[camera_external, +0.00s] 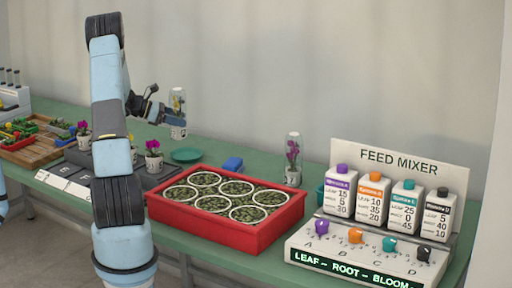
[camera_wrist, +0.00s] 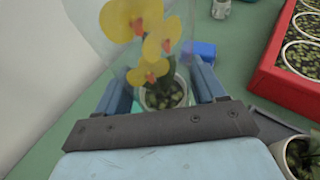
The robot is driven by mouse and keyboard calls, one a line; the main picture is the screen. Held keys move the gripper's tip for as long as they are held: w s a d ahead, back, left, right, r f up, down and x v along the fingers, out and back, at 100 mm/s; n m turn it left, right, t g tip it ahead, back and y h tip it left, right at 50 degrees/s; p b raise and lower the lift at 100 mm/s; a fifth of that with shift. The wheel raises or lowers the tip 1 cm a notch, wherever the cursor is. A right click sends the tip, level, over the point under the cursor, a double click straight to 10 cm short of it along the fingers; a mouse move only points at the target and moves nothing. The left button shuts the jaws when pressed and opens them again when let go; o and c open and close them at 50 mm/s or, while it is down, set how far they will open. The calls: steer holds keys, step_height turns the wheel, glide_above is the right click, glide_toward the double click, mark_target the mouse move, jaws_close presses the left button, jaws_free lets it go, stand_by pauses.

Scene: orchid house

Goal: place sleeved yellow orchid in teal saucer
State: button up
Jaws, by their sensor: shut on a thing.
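The sleeved yellow orchid (camera_external: 178,131) is a yellow-flowered plant in a white pot inside a clear sleeve. My gripper (camera_external: 166,115) is shut on it and holds it upright at the back of the green bench. In the wrist view the yellow blooms (camera_wrist: 140,20) and pot (camera_wrist: 163,98) stand between the two blue fingers of my gripper (camera_wrist: 162,85). The teal saucer (camera_external: 186,155) lies on the bench, just below and in front of the pot in the external view; nothing shows in it. I cannot tell the pot's exact height above the bench.
A blue block (camera_external: 232,164) lies right of the saucer, behind a red crate (camera_external: 268,232) of round pots. A sleeved purple orchid (camera_external: 293,172) stands farther right, near the feed mixer (camera_external: 375,225). Unsleeved purple orchids (camera_external: 153,160) stand on a dark tray at left.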

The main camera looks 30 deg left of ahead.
steer(key=shift+w+a+f, duration=0.45)
steer(key=shift+w+f, duration=0.75)
steer(key=shift+f, duration=0.5)
steer(key=shift+w+a+f, duration=0.45)
steer(key=shift+w+f, duration=0.75)
steer(key=shift+f, duration=0.45)
steer(key=shift+w+a+f, duration=0.45)
steer(key=shift+w+f, duration=0.75)
steer(key=shift+f, duration=0.5)
steer(key=shift+f, duration=0.1)
steer(key=o, duration=1.3)
steer(key=shift+c, duration=0.2)
steer(key=v, duration=1.2)
steer(key=shift+o, duration=0.5)
